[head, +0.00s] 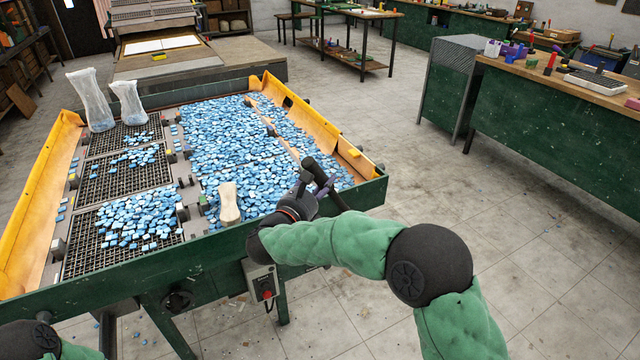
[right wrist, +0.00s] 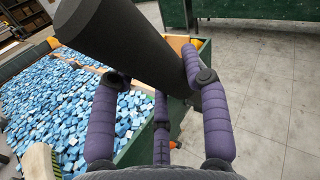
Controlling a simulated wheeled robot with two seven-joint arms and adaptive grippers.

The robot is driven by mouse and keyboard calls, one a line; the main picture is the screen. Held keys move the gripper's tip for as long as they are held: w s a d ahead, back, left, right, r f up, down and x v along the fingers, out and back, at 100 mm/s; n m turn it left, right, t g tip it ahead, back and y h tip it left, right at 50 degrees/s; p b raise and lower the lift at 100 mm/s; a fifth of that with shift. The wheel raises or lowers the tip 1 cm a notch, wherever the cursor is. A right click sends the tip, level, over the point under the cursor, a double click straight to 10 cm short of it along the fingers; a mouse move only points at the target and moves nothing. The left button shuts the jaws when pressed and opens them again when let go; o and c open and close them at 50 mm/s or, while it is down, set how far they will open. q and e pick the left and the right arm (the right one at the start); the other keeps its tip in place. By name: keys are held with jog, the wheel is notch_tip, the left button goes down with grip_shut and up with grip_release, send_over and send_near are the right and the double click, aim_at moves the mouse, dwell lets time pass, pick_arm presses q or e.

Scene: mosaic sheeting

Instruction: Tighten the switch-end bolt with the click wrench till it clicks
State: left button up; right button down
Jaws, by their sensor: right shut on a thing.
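My right gripper (head: 313,184) is shut on the click wrench, whose thick black grip (head: 327,182) slants above the near right part of the green-framed table (head: 215,245). In the right wrist view the purple fingers (right wrist: 155,85) close around the same black grip (right wrist: 125,40). The wrench's working end cannot be made out. A grey switch box (head: 261,281) with a red button hangs on the table's near side, below and left of the gripper. I cannot pick out the switch-end bolt. My left gripper is out of view; only part of its arm shows at lower left.
Blue mosaic tiles (head: 225,140) cover much of the table, beside dark grids (head: 120,185). A cream object (head: 229,204) stands near the front edge; two translucent bags (head: 92,100) stand at far left. A green workbench (head: 560,140) is at right, with clear floor between.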

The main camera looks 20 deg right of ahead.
jog(key=shift+w+r, duration=0.15)
jog(key=shift+w, duration=0.7)
jog(key=shift+d+r, duration=0.15)
jog(key=shift+d, duration=0.1)
jog(key=shift+d+r+m+y, duration=0.3)
jog(key=shift+d+r, duration=0.05)
jog(key=shift+d, duration=0.25)
jog(key=shift+d+r+g+y+p, duration=0.3)
jog(key=shift+d+g+p, duration=0.1)
jog(key=shift+d, duration=0.25)
jog(key=shift+d+r, duration=0.15)
jog(key=shift+d, duration=0.1)
jog(key=shift+w+d+r+m+y+p, duration=0.15)
jog(key=shift+d+m+y+p, duration=0.1)
jog(key=shift+d, duration=0.25)
jog(key=shift+d+r+m+y+p, duration=0.15)
jog(key=shift+d+m, duration=0.1)
jog(key=shift+d, duration=0.25)
jog(key=shift+w+d+r+m+g+y+p, duration=0.15)
jog(key=shift+d+g+y+p, duration=0.15)
jog(key=shift+d, duration=0.35)
jog(key=shift+s+d+r+m+g+y+p, duration=0.1)
jog(key=shift+d+r+m+g+y+p, duration=0.15)
jog(key=shift+d, duration=0.4)
jog(key=shift+d, duration=0.15)
jog(key=shift+a+f+b, duration=0.15)
jog(key=shift+a+b, duration=0.05)
jog(key=shift+b, duration=0.1)
